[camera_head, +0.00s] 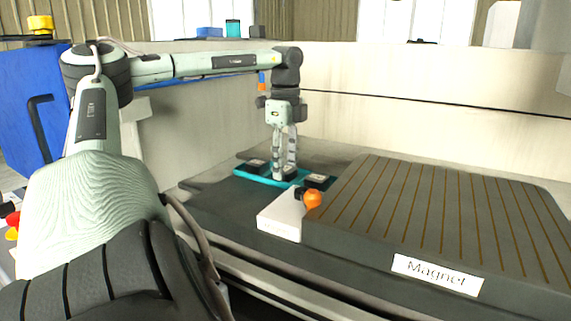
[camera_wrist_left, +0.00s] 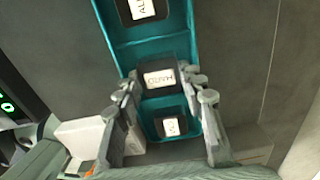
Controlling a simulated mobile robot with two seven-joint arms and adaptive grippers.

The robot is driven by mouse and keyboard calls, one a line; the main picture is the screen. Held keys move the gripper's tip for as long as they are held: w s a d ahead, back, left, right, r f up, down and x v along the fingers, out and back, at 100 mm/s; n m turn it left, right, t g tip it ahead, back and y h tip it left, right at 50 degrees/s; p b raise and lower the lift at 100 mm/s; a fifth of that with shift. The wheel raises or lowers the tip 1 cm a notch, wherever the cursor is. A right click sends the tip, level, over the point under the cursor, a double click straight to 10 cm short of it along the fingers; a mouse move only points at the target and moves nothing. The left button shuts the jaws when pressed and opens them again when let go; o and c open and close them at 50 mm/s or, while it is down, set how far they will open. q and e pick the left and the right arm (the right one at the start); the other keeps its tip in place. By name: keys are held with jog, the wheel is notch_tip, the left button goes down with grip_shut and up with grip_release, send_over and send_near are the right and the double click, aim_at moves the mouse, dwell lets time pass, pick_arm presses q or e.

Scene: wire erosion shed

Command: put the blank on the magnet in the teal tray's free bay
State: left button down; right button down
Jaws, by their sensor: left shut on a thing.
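The teal tray (camera_wrist_left: 206,130) runs from top to bottom in the left wrist view. In the head view the tray (camera_head: 240,173) lies on the dark bed behind the magnet (camera_head: 430,215), a grey striped plate with its top bare. My left gripper (camera_head: 285,172) points down over the tray's middle. In the left wrist view its fingers (camera_wrist_left: 160,82) are shut on a dark labelled blank (camera_wrist_left: 158,78) at the middle bay. I cannot tell whether the blank touches the bay floor. Other dark labelled blocks sit in the end bays (camera_wrist_left: 142,10) (camera_wrist_left: 170,127). My right gripper is out of view.
A white block (camera_head: 282,216) with an orange knob (camera_head: 313,199) stands between the tray and the magnet, close to both. Pale walls rise behind the bed. A blue cabinet (camera_head: 35,110) stands at the left.

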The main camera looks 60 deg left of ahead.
aim_at(285, 169)
pick_arm(q)
jog(key=c, duration=1.3)
grip_release()
jog(key=shift+o, duration=0.5)
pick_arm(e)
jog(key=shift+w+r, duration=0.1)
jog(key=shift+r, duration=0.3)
pick_arm(q)
jog(key=shift+r, duration=0.2)
notch_tip(285, 169, up, 12)
jog(key=p, duration=0.1)
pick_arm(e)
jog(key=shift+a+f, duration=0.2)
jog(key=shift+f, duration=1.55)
pick_arm(q)
jog(key=shift+f, duration=0.1)
